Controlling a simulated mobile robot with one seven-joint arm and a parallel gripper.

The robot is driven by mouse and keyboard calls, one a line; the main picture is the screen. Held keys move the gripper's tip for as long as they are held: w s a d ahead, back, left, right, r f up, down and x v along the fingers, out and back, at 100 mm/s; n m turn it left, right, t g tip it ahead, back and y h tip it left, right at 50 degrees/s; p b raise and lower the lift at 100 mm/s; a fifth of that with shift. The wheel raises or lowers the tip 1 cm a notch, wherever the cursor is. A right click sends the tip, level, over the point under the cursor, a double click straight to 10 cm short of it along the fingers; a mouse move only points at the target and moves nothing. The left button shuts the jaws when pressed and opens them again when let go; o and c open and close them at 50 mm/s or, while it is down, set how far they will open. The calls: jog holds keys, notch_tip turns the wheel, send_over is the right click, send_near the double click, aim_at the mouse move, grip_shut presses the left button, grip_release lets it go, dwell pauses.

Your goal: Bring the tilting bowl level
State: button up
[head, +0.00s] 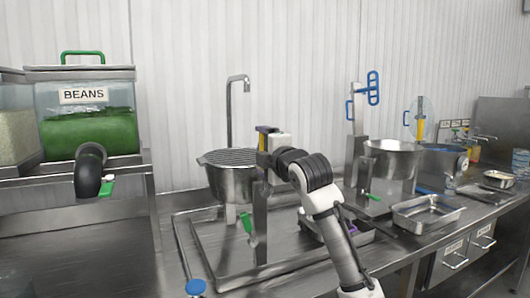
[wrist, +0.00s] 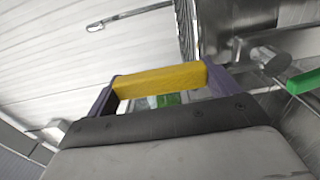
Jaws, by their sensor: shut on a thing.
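The steel bowl (head: 228,180) with a barred grate (head: 230,157) on top hangs at a stand over a metal tray, centre-left in the head view. Its rim looks close to level, but I cannot tell its exact tilt. My gripper (head: 266,139) is at the bowl's right side, near the top of the stand post (head: 260,215). In the wrist view my gripper (wrist: 160,95) is shut on a yellow bar (wrist: 160,79), which spans between the dark fingers. The yellow bar also shows in the head view (head: 262,130). Its joint to the bowl is hidden.
A green lever (head: 248,224) sits on the post below my gripper. A tap (head: 230,105) stands behind the bowl. A beans bin (head: 88,118) is at left. Right are another steel bowl (head: 392,162), a blue handle (head: 373,87) and a steel pan (head: 427,212).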

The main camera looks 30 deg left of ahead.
jog(key=shift+a, duration=0.1)
jog(key=o, duration=1.2)
jog(key=shift+s, duration=0.1)
jog(key=b+v, duration=0.3)
jog(key=v, duration=1.1)
jog(key=shift+b, duration=0.35)
jog(key=shift+a, duration=0.1)
